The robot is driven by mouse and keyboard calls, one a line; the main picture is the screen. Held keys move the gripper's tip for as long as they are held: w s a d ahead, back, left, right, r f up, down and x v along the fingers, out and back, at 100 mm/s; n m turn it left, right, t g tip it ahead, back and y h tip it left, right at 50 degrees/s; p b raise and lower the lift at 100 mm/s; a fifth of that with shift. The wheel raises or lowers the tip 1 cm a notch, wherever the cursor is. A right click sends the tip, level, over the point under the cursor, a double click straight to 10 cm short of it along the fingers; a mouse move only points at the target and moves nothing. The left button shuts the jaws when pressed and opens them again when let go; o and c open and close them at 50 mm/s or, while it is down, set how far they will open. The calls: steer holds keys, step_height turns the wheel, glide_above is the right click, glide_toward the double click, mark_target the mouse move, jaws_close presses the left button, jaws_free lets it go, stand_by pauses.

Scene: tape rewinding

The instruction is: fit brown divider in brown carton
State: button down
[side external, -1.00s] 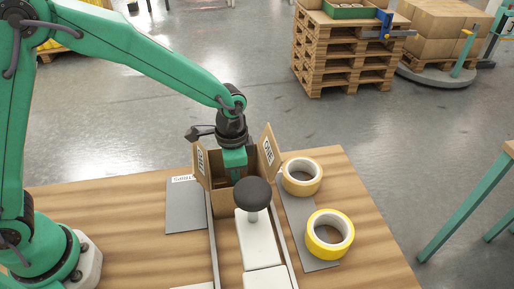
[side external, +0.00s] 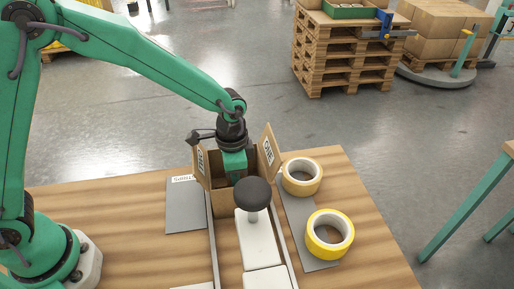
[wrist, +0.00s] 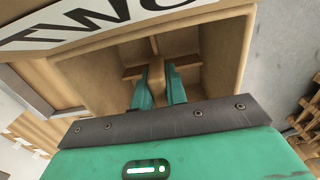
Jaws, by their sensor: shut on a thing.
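The brown carton (side external: 222,204) stands open at the far part of the table, with its flaps up; it also fills the wrist view (wrist: 225,45). My gripper (side external: 235,178) reaches down into the carton from above. In the wrist view its two teal fingers (wrist: 159,90) are inside the carton, shut on the brown divider (wrist: 188,61). Parts of the divider show on both sides of the fingers. The fingers hide its middle, and I cannot tell whether it touches the carton floor.
A dark round knob (side external: 253,194) on a white block (side external: 257,238) stands in front of the carton, between metal rails. Two yellow tape rolls, the far one (side external: 302,177) and the near one (side external: 330,234), are to the right. A grey mat (side external: 185,210) lies left.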

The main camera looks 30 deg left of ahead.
steer(key=c, duration=1.1)
jaws_free()
steer(key=shift+r, duration=3.45)
